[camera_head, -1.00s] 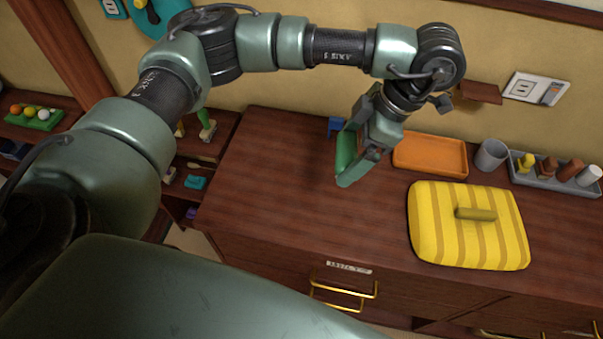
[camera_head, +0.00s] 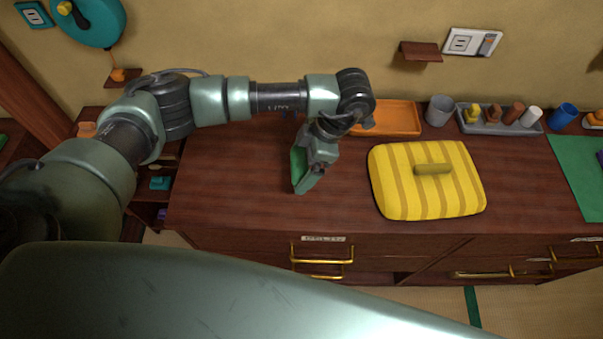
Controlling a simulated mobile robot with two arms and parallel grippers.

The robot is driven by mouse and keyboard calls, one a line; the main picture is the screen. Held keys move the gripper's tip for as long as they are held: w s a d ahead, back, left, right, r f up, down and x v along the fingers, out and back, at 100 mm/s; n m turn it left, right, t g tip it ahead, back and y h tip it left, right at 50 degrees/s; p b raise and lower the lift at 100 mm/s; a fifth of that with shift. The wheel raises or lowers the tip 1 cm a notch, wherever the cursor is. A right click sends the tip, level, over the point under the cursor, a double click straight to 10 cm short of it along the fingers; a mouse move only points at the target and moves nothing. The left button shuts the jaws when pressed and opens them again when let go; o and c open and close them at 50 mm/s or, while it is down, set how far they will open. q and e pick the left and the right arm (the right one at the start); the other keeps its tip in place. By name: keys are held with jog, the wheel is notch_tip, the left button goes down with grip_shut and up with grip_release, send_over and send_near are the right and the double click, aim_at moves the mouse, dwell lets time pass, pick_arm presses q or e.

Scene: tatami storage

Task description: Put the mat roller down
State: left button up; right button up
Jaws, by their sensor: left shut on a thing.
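My left gripper (camera_head: 303,180) reaches down over the left part of the dark wooden cabinet top (camera_head: 235,190). It is shut on a green piece (camera_head: 298,165), taken as the mat roller. The jaws cover much of it, so its full shape cannot be told. Its lower end is at or just above the wood; I cannot tell whether it touches. A yellow striped cushion (camera_head: 440,200) with an olive cylinder (camera_head: 432,169) on top lies to the right, apart from the gripper. My right gripper is not in view.
Behind stand an orange tray (camera_head: 398,120), a grey cup (camera_head: 439,110) and a grey rack of small pieces (camera_head: 500,128). A blue cup (camera_head: 563,115) and a green mat (camera_head: 580,170) are at the right. Wood left of the gripper and between gripper and cushion is bare.

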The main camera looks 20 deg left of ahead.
pick_arm(q)
notch_tip(320, 180, down, 2)
jog(key=shift+f, duration=0.1)
notch_tip(320, 180, down, 4)
jog(key=shift+r+p, duration=0.1)
jog(key=shift+p, duration=0.55)
jog(key=shift+f, duration=0.2)
jog(key=shift+f, duration=0.1)
jog(key=shift+f+b, duration=0.15)
jog(key=shift+b, duration=0.15)
jog(key=o, duration=1.3)
jog(key=shift+o, duration=0.4)
